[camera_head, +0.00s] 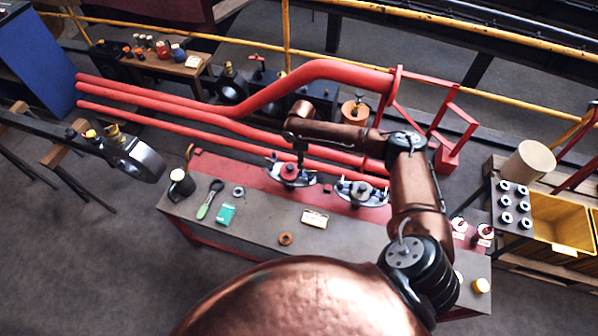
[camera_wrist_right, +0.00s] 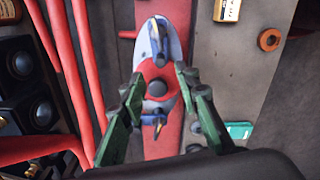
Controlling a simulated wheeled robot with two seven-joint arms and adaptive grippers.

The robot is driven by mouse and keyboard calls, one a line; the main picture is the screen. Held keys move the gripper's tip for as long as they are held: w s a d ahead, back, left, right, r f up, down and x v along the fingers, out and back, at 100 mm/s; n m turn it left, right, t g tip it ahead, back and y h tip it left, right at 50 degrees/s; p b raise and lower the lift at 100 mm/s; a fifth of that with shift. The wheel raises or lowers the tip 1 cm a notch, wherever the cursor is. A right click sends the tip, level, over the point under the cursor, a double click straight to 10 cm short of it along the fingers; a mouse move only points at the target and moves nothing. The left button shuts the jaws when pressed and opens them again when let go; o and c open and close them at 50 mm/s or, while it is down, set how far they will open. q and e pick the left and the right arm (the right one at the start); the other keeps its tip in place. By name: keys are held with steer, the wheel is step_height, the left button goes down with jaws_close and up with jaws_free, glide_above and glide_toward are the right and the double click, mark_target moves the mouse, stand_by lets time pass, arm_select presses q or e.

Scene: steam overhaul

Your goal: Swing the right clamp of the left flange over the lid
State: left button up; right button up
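The left flange (camera_head: 289,180) is on the red strip of the bench, with a red lid and dark centre knob (camera_wrist_right: 156,88). Silver and dark clamp parts show at both sides. The right clamp (camera_wrist_right: 158,38) is at the top of the wrist view, beyond my fingertips; whether it overlaps the lid is unclear. The left clamp (camera_wrist_right: 153,123) is at the bottom, partly between my fingers. My right gripper (camera_wrist_right: 160,78) has its green fingers apart, flanking the lid from above with nothing between the tips; it also shows in the head view (camera_head: 299,152). My left gripper is not in view.
A second flange (camera_head: 361,192) stands to the right. Red pipes (camera_head: 180,107) run behind the bench (camera_head: 350,238). A teal box (camera_head: 225,214), a green-handled tool (camera_head: 209,199), an orange ring (camera_head: 285,239) and a labelled block (camera_head: 314,218) lie in front. Bare bench top separates them.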

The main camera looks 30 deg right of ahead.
step_height(320, 180, down, 7)
steer(key=shift+f+b, duration=0.2)
steer(key=shift+b, duration=0.25)
steer(key=shift+c, duration=0.4)
jaws_close()
